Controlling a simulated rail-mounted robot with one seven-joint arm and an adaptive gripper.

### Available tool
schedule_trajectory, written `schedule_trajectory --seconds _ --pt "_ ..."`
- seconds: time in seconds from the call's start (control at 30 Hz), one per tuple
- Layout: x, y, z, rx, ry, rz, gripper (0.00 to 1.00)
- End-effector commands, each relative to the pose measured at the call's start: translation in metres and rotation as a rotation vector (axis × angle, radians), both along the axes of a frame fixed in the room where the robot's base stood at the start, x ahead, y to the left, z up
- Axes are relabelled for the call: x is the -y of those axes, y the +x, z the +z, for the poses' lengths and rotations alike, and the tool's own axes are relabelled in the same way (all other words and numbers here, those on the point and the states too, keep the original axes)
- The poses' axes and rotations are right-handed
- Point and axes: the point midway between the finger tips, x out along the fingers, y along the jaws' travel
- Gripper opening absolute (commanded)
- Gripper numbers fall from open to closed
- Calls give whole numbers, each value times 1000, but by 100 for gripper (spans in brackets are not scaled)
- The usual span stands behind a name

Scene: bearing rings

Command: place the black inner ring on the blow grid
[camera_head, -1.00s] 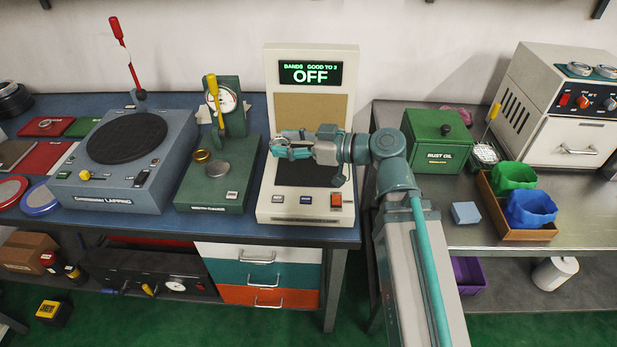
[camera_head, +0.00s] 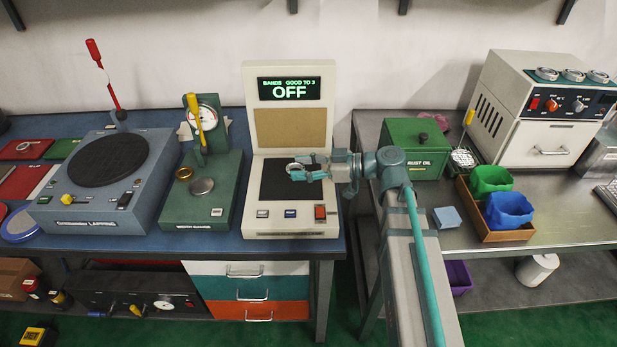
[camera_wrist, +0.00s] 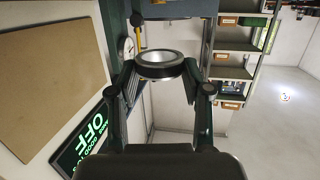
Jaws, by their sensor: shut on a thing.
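My gripper (camera_head: 303,170) is shut on a ring (camera_head: 292,167) at its fingertips, above the dark plate of the cream machine whose screen reads OFF. In the wrist view the ring (camera_wrist: 160,72) is dark with a bright metallic band, held between the two fingers. Another grid-like piece (camera_head: 608,192) is cut off at the right edge. I cannot tell which is the blow grid.
The cream machine (camera_head: 258,220) stands on the blue bench beside the green gauge stand (camera_head: 190,218). On the steel bench are the RUST OIL box (camera_head: 415,165), a blue block (camera_head: 445,217), a tray (camera_head: 490,232) with green and blue bins, and an oven (camera_head: 545,140) topped with rings.

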Motion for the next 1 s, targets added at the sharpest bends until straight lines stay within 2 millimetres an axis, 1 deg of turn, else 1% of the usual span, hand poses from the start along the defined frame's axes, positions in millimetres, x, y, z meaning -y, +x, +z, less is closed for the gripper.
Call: schedule_trajectory --seconds 0.03,0.1,0.27,0.4,0.6,0.7,1.0 --pt "4 5 -6 -2 0 0 11" --pt "7 8 -11 -1 1 0 11" --pt "10 11 -17 0 1 0 11" --pt "15 17 -26 -2 1 0 11" --pt "14 15 -48 -2 1 1 11" --pt "14 15 -54 -1 1 0 11" --pt "14 15 -56 1 1 0 11"
